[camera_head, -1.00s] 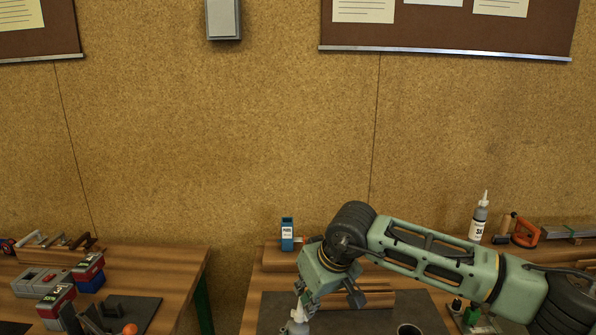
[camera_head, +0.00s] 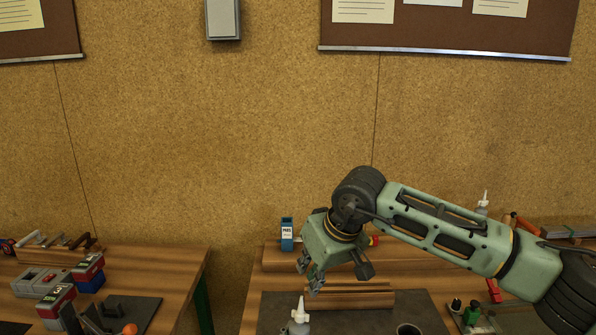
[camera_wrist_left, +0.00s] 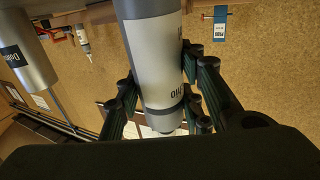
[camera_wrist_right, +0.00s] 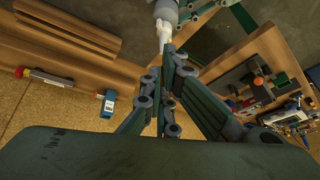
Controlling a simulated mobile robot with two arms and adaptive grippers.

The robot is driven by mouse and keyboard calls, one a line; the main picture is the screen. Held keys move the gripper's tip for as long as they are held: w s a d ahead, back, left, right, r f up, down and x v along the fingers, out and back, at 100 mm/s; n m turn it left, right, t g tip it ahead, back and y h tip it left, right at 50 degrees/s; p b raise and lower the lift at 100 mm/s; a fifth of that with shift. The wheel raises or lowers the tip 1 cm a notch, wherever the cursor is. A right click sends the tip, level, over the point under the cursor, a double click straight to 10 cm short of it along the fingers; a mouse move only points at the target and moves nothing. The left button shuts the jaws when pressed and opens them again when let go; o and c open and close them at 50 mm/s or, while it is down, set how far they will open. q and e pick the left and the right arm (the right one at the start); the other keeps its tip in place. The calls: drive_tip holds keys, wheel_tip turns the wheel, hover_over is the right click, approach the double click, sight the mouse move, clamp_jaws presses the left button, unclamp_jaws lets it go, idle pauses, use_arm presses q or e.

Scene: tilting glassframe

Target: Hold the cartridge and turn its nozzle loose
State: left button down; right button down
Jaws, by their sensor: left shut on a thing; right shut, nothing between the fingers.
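The cartridge (camera_head: 298,329) stands upright at the bottom edge of the head view, with its white nozzle (camera_head: 300,310) on top. In the left wrist view the cartridge (camera_wrist_left: 150,60) is a large white and grey cylinder between the fingers of my left gripper (camera_wrist_left: 160,108), which is shut on it. My left gripper is outside the head view. My right gripper (camera_head: 314,284) is shut and empty, a little above and right of the nozzle. In the right wrist view the nozzle (camera_wrist_right: 163,35) shows just beyond my right fingertips (camera_wrist_right: 170,55), attached to the cartridge (camera_wrist_right: 166,10).
A dark mat (camera_head: 365,322) lies under the work area, with a dark cup (camera_head: 408,330) to the right. A wooden block (camera_head: 355,300) and a blue box (camera_head: 287,236) stand behind. Another bottle (camera_head: 483,205) stands at the back right.

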sight(301, 301)
drive_tip(key=shift+s+a+f+m+h, duration=0.2)
drive_tip(key=shift+a+f+m+h, duration=0.25)
drive_tip(key=shift+f+m, duration=0.55)
drive_tip(key=shift+s+a+f+m+h, duration=0.2)
drive_tip(key=shift+a+f+m+h, duration=0.25)
drive_tip(key=shift+f+m, duration=0.5)
drive_tip(key=shift+s+a+f+m+h, duration=0.2)
drive_tip(key=shift+a+f+m+h, duration=0.25)
drive_tip(key=shift+f+m, duration=0.55)
drive_tip(key=shift+r, duration=0.1)
drive_tip(key=shift+w+d+t, duration=0.3)
drive_tip(key=shift+w, duration=0.35)
drive_tip(key=shift+d, duration=0.35)
